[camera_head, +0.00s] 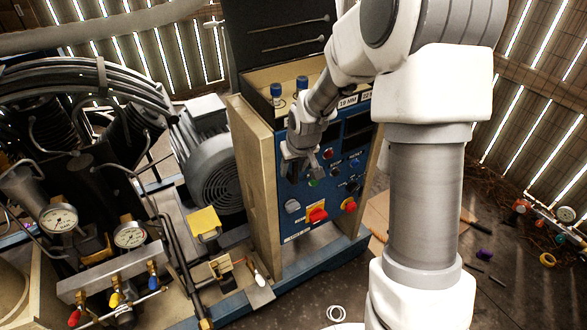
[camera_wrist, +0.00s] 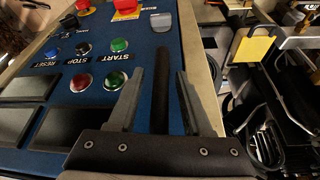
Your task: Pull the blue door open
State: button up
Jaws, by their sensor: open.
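The blue door (camera_head: 330,195) is the front panel of a beige control cabinet and looks closed. It carries labelled buttons, dark displays and red knobs, and fills the left of the wrist view (camera_wrist: 150,45). My gripper (camera_head: 303,172) is open in front of the door's left part. In the wrist view its two fingers (camera_wrist: 161,72) stand on either side of a dark upright bar (camera_wrist: 160,95), which looks like the door's handle. I cannot tell whether a finger touches the bar. In the head view my gripper hides the bar.
The cabinet's beige side (camera_head: 255,180) is left of the door. A grey motor (camera_head: 212,160) and compressor pipes with gauges (camera_head: 130,234) stand further left. Red knobs (camera_head: 317,215) stick out low on the door. The floor right of the cabinet holds scattered tools.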

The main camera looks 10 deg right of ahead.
jog(key=shift+c, duration=0.2)
grip_shut()
dwell(1.3)
